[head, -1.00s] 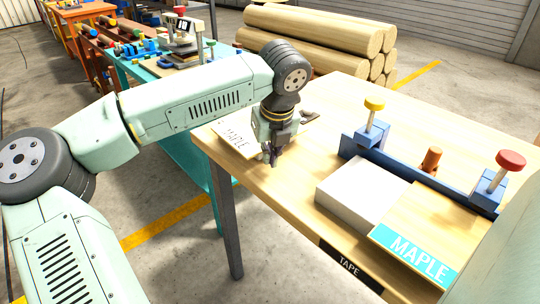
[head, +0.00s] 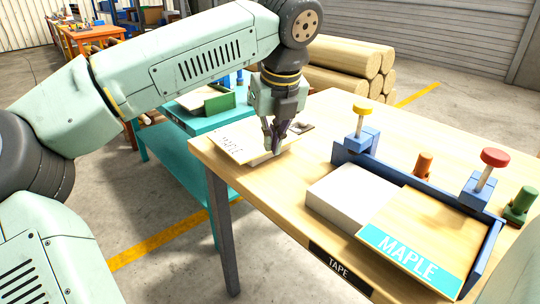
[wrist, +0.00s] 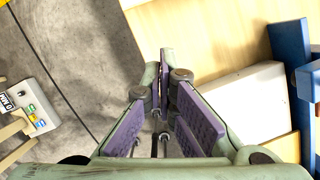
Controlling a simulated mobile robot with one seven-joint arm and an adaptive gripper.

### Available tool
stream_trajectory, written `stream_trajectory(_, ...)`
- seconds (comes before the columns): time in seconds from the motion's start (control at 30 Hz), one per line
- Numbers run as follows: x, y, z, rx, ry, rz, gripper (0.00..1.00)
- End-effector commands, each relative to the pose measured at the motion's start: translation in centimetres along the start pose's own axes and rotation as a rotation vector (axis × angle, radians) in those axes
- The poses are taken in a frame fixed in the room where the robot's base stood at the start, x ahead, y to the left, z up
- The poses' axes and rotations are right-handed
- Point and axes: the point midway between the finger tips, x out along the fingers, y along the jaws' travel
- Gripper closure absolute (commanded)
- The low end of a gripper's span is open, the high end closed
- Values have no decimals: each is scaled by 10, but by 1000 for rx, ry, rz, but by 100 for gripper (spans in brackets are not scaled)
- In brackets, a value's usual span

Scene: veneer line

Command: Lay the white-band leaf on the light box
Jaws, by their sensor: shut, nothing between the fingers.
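A pale leaf with a white band lettered MAPLE (head: 231,142) lies near the left corner of the wooden table, partly hidden behind my gripper. My gripper (head: 272,150) points down in front of the leaf's right part. It is shut and empty; I cannot tell whether its tips touch the leaf. In the wrist view its purple-padded fingers (wrist: 163,75) converge at the tips. A plain white box-like block (head: 348,196) lies on the table to the right, and also shows in the wrist view (wrist: 245,108). Nothing marks it as the light box.
A second leaf, with a teal MAPLE band (head: 405,249), lies beside the white block. A blue fence (head: 408,182) with clamp posts, one yellow-knobbed (head: 362,109) and one red-knobbed (head: 495,158), runs behind them. A teal table (head: 180,165) stands left.

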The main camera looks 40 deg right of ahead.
Motion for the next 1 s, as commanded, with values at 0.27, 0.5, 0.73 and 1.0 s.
stream_trajectory(0.27, -6, 0, 0, 0, 0, 0, 100)
stream_trajectory(0.5, -6, -9, -7, 35, 21, -72, 89)
stream_trajectory(0.73, -73, -62, -58, 281, 78, -721, 74)
stream_trajectory(1.0, -271, 19, -104, 422, -246, -1669, 72)
